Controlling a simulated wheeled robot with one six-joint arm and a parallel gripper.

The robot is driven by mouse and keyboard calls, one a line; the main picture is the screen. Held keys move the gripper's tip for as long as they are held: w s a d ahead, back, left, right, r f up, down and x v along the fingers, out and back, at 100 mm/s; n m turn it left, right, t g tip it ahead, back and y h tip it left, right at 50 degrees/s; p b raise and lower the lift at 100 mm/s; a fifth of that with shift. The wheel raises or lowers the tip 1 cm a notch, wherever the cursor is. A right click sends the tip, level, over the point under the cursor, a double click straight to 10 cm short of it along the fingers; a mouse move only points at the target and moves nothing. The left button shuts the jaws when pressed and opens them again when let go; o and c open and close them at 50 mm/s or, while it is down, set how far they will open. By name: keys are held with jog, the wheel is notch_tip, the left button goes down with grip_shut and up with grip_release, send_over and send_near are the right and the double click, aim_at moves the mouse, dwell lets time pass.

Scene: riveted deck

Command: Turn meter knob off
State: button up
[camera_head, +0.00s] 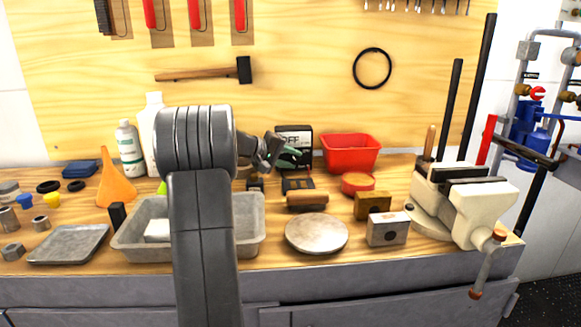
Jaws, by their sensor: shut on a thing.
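The meter (306,133) is a dark box with a pale face, standing upright at the back of the workbench against the wooden board. Large letters on its face seem to read "OFF", partly cut off by my arm. My gripper (290,156), with greenish fingers, reaches in from the left to the front of the meter. It is shut at the meter's lower front, where the knob seems to be. The fingers hide the knob, so its pointing direction cannot be seen.
A red bin (350,152) stands right of the meter. A dark item with orange marks (298,184), a wooden-handled roller (307,199) and a round disc (316,234) lie in front. A grey tray (252,222) is partly behind my arm. A vise (470,205) stands at right.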

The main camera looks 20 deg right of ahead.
dwell(0.4)
jog(key=shift+f, duration=0.1)
jog(key=o, duration=1)
jog(key=shift+c, duration=0.2)
jog(key=p+v, duration=0.1)
jog(key=v, duration=1.3)
jog(key=shift+p, duration=0.35)
jog(key=shift+f, duration=0.15)
